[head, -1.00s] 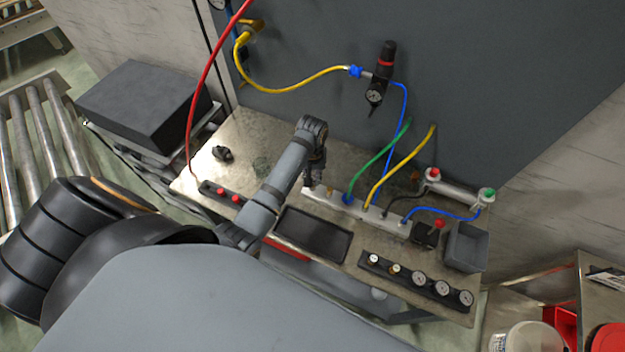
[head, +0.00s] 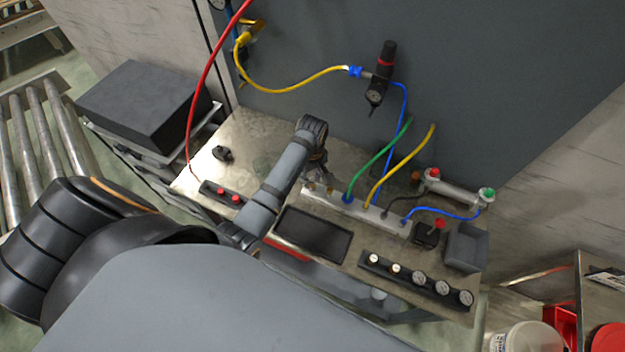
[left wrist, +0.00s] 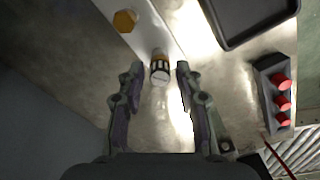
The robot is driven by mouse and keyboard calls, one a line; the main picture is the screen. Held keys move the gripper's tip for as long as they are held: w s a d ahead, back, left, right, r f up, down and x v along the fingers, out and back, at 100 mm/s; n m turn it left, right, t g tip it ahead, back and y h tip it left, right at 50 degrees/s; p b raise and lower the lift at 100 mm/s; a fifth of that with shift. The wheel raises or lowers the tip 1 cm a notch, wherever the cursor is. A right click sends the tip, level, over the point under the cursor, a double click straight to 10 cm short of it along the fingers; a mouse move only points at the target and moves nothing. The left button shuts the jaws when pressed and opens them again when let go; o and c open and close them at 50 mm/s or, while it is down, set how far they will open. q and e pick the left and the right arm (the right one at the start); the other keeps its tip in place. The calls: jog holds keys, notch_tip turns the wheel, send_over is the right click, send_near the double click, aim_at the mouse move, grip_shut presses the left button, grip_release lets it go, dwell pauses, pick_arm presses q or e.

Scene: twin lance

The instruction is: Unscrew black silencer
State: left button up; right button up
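My left gripper (head: 318,170) hangs over the left end of the pale manifold bar (head: 375,215) on the bench. In the left wrist view the gripper (left wrist: 158,70) is open, with a finger on each side of a small upright-looking cylinder (left wrist: 160,68). This cylinder has dark and gold bands and a pale end; a gap shows on both sides. I cannot tell for sure that it is the black silencer. A brass hexagonal fitting (left wrist: 125,20) sits on the bar beyond it. In the head view the small fittings under the gripper are partly hidden. My right gripper is out of view.
A black tray (head: 312,234) and a red-button block (head: 221,194) lie near my left arm. Green, yellow and blue hoses rise from the bar. A gauge row (head: 415,280), a grey bin (head: 467,247) and a pneumatic cylinder (head: 460,190) are at the right.

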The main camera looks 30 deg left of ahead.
pick_arm(q)
jog(key=m, duration=2.5)
grip_shut()
